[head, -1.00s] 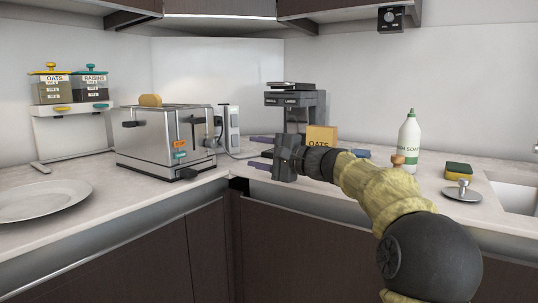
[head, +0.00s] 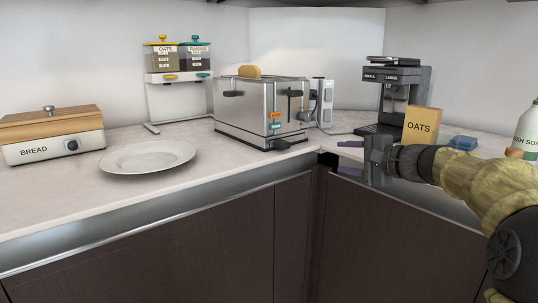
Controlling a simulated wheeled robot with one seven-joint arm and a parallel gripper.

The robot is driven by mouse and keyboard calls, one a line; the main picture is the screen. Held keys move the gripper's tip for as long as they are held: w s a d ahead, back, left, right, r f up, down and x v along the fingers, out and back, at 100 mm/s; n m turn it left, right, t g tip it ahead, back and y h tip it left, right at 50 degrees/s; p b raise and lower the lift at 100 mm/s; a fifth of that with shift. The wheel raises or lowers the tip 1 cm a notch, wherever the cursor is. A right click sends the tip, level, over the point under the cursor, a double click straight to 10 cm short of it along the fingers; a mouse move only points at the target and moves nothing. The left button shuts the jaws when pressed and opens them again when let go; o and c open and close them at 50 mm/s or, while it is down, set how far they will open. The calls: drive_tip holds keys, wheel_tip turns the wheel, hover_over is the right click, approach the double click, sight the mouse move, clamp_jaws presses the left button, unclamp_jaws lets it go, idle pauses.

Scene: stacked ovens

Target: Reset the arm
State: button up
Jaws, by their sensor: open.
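My gripper (head: 350,158) is open and empty, with its two purple fingers pointing left. It hangs in front of the counter corner, to the right of the toaster, and appears apart from everything. My arm reaches in from the right edge of the head view. The steel toaster (head: 245,110) stands in the corner with a slice of bread (head: 250,71) showing at its top. Part of the counter behind my gripper is hidden.
A white plate (head: 148,158) and a bread box (head: 52,146) stand on the left counter. An oats and raisins dispenser (head: 178,77) is behind. A coffee machine (head: 397,90), an oats box (head: 421,125), a blue item (head: 463,142) and a soap bottle (head: 530,128) stand behind my arm.

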drive_tip(key=s+a+f+n+g+h+p, duration=0.2)
drive_tip(key=s+a+f+g, duration=0.15)
drive_tip(key=f, duration=0.45)
drive_tip(key=s+a+f+n+g+h+p, duration=0.1)
drive_tip(key=s+a+f+g+h+p, duration=0.15)
drive_tip(key=s+a+f, duration=0.35)
drive_tip(key=s+d+f+n+g+h+p, duration=0.1)
drive_tip(key=s+f+n+g+h+p, duration=0.25)
drive_tip(key=s, duration=0.55)
drive_tip(key=s+d+f+n+h+p, duration=0.2)
drive_tip(key=s+f+n, duration=0.35)
drive_tip(key=s, duration=0.25)
drive_tip(key=w+p+v, duration=0.2)
drive_tip(key=p+v, duration=1)
drive_tip(key=w+r+p+v, duration=0.1)
drive_tip(key=w+p+v, duration=0.2)
drive_tip(key=p+v, duration=0.9)
drive_tip(key=w+d+r+p+v, duration=0.1)
drive_tip(key=w+p+v, duration=0.2)
drive_tip(key=p+v, duration=0.9)
drive_tip(key=shift+r+p, duration=0.25)
drive_tip(key=shift+p, duration=0.6)
